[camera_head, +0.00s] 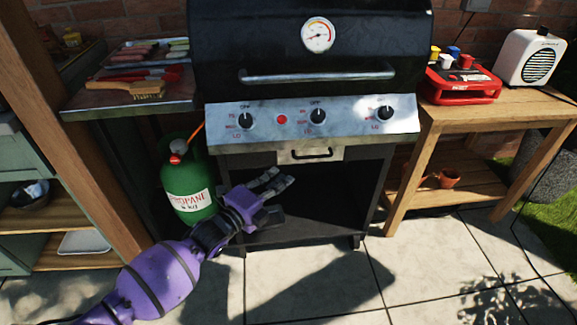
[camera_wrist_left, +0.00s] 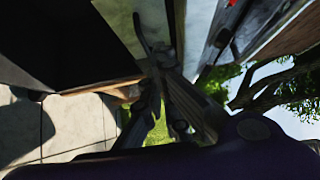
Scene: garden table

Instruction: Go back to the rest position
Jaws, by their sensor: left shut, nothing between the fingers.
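My left gripper (camera_head: 275,184) is on the purple arm that comes in from the lower left in the head view. It is in front of the open lower cabinet of the black grill (camera_head: 215,50), beside the green propane tank (camera_head: 186,178). Its fingers look shut and hold nothing. In the left wrist view the fingers (camera_wrist_left: 160,70) are dark and partly lost in shadow. My right gripper is not in either view.
A wooden table (camera_head: 520,108) at the right holds a red case (camera_head: 458,84) and a white speaker (camera_head: 530,57). A side shelf (camera_head: 130,100) at the left holds a brush (camera_head: 140,88). The paved floor (camera_head: 420,290) in front is clear.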

